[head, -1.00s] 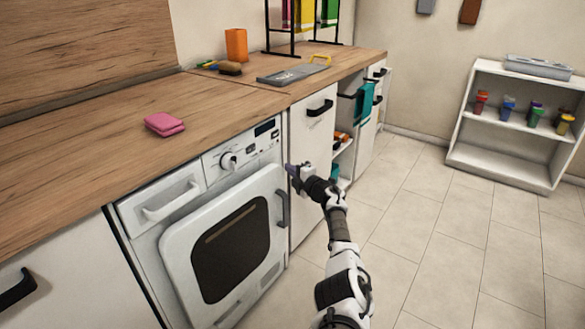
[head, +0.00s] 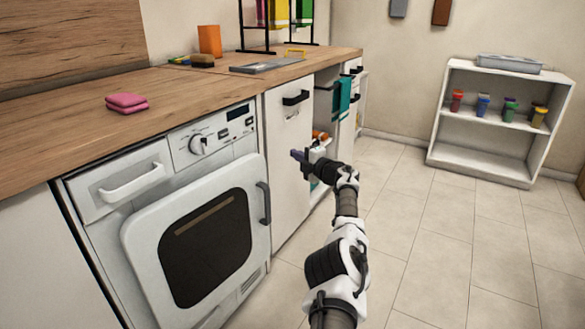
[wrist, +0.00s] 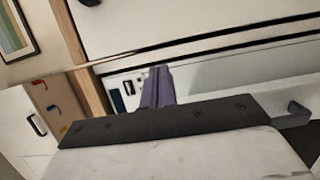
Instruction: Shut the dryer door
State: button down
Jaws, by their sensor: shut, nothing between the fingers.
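The white dryer door (head: 137,240), with a dark window (head: 206,246), is at the lower left of the head view, at the front of the white dryer (head: 180,153). Its dark handle (head: 264,203) is on the right edge. I cannot tell how wide a gap lies behind the door. My gripper (head: 297,154) is shut and empty, right of and above the handle, in front of the neighbouring cabinet and apart from the door. In the wrist view, my purple fingers (wrist: 156,87) are together, in front of a white surface with a small dark display (wrist: 116,100).
A white cabinet (head: 288,165) stands right of the dryer. A white shelf (head: 480,165) is at the back right. The tiled floor (head: 450,240) is clear.

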jog(key=d+b, duration=0.1)
jog(key=b, duration=0.3)
jog(key=shift+d+f, duration=0.1)
